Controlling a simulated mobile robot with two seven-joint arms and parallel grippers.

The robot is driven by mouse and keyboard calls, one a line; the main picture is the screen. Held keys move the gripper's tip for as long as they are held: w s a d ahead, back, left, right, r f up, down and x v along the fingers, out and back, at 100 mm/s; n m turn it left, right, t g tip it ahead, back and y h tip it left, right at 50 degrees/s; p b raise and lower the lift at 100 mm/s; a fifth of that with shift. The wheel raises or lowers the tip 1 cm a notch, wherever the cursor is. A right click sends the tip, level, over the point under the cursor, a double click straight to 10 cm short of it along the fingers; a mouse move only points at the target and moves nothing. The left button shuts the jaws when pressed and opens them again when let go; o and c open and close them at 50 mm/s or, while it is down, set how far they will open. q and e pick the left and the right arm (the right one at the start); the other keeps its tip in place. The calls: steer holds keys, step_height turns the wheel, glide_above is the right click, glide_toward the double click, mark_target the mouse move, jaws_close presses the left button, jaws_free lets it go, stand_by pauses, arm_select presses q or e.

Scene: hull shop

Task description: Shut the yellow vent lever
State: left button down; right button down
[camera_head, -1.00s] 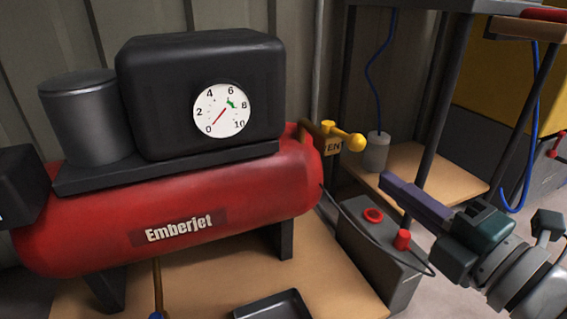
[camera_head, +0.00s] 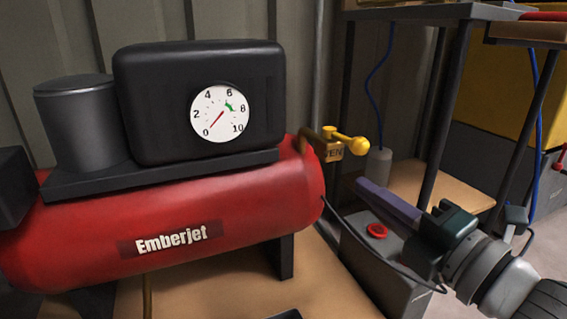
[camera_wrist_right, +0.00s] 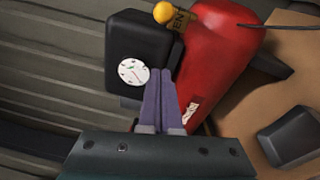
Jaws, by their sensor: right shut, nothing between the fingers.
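The yellow vent lever (camera_head: 345,138) with a round knob sits on a brass fitting at the right end of the red Emberjet tank (camera_head: 190,220). It points right, toward the camera, above a tag (camera_head: 331,153) lettered VENT, partly hidden. In the right wrist view the lever's yellow knob (camera_wrist_right: 162,13) is at the top, beyond the fingertips. My right gripper (camera_head: 364,184) is shut and empty, its purple fingers together, below and right of the lever and apart from it. My left gripper is not in view.
A grey box (camera_head: 353,240) with a red ring (camera_head: 377,231) stands below my right gripper. A dark-legged shelf (camera_head: 458,100) stands behind at right.

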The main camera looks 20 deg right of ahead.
mark_target(346, 140)
steer(key=w+d+r+b, duration=0.1)
steer(key=w+d+b, duration=0.1)
steer(key=w, duration=0.5)
steer(key=shift+d+b, duration=0.3)
steer(key=shift+b, duration=0.25)
steer(key=shift+w, duration=0.1)
steer(key=shift+d+y, duration=0.15)
steer(key=shift+y, duration=0.15)
steer(key=shift+d+n+y, duration=0.3)
steer(key=shift+n+y, duration=0.2)
